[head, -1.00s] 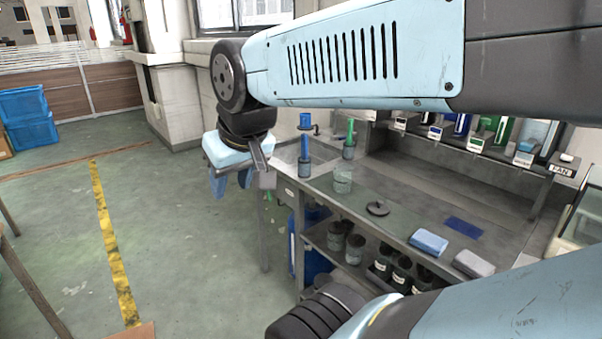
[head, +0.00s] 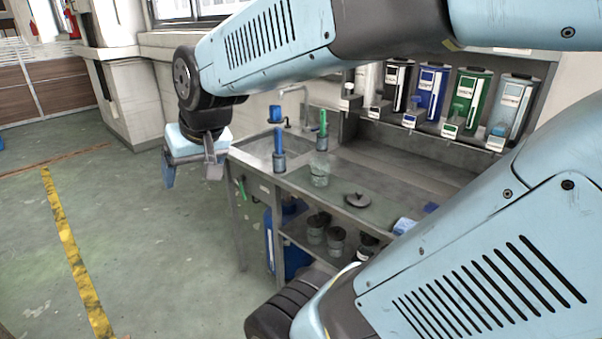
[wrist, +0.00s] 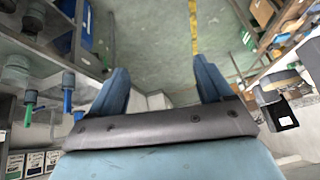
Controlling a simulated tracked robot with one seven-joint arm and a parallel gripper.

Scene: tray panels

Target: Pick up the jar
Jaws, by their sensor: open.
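A clear glass jar (head: 320,172) stands upright and open on the grey workbench (head: 395,192), near its left end. A dark round lid (head: 358,200) with a knob lies on the bench to its right. My gripper (head: 168,172) hangs in the air left of the bench, beyond its left edge, well apart from the jar. Its blue fingers point down and are partly hidden by its own body. In the wrist view my gripper (wrist: 162,72) has its fingers spread with nothing between them.
Two dark holders with a blue brush (head: 278,145) and a green brush (head: 323,122) stand near the jar by the sink (head: 262,143). Several lidded jars (head: 315,228) sit on the lower shelf. Dispensers (head: 432,90) line the back. Floor is free at left.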

